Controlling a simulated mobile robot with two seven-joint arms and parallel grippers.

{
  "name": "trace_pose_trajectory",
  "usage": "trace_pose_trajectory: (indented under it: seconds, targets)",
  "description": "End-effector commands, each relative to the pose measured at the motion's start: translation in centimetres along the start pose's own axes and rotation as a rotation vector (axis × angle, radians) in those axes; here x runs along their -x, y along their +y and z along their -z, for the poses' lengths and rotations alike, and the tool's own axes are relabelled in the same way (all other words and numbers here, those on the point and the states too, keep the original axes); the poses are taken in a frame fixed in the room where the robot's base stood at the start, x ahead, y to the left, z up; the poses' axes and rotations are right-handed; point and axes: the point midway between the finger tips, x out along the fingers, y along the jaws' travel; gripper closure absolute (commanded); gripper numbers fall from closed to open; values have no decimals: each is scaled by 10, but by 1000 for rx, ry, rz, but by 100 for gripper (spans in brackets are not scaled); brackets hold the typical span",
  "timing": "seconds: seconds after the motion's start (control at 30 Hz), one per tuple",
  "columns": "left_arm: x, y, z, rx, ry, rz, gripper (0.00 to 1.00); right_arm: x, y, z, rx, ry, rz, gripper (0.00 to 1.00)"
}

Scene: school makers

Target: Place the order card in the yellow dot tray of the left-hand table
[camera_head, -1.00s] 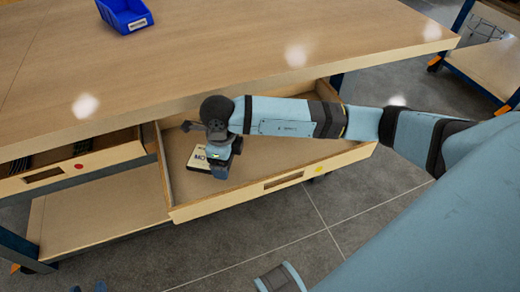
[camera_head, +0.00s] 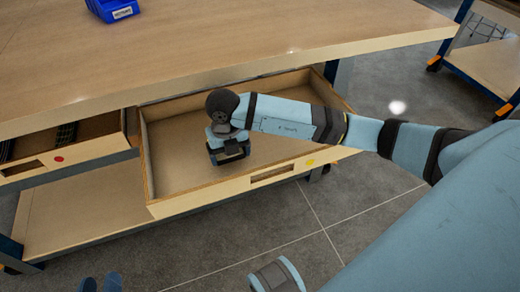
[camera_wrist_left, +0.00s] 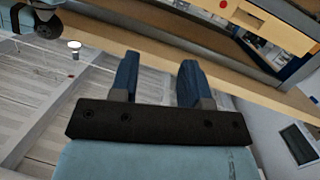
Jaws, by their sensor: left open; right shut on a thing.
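The yellow dot tray (camera_head: 215,201) is an open wooden drawer pulled out under the table's edge, with a yellow dot on its front. My right gripper (camera_head: 229,158) points down inside the drawer's outline, left of its middle. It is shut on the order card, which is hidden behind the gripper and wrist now. I cannot tell whether the card touches the drawer floor. My left gripper (camera_head: 101,284) is low at the bottom left of the head view, away from the drawer. In the left wrist view its fingers (camera_wrist_left: 157,77) are apart and empty.
A second drawer with a red dot (camera_head: 80,152) is left of the yellow dot one and holds dark items. A blue bin (camera_head: 112,9) stands on the tabletop (camera_head: 240,50). A lower shelf (camera_head: 85,210) lies beneath. The rest of the yellow dot drawer looks empty.

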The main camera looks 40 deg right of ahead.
Motion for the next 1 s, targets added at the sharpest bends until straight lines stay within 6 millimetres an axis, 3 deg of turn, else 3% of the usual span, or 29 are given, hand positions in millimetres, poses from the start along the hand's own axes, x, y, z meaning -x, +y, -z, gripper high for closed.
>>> trace_pose_trajectory:
  seconds: [0.03, 0.2, 0.4, 0.57, 0.77, 0.9, 1.0]
  targets:
    - [-1, 1, 1, 2, 16, -6, 57, -2, -16, 0, -4, 0, 2, 40]
    - [-2, 6, 12, 8, 68, -22, 57, -2, -59, 0, -2, 0, 2, 40]
    - [-3, 10, 21, 13, 108, -36, 57, -1, -87, 0, 1, 1, 0, 40]
    - [-4, 11, 21, 18, 122, -41, 57, -8, -90, 0, 2, 2, -1, 40]
    - [-3, 18, 31, 35, 196, -68, 57, -35, -90, 1, 2, 2, -1, 40]
    - [-1, 23, 50, 28, 244, -88, 57, -35, -90, 0, 2, 0, -1, 40]
    - [-2, 23, 50, 21, 243, -91, 57, -35, -90, 0, 2, 0, -1, 40]
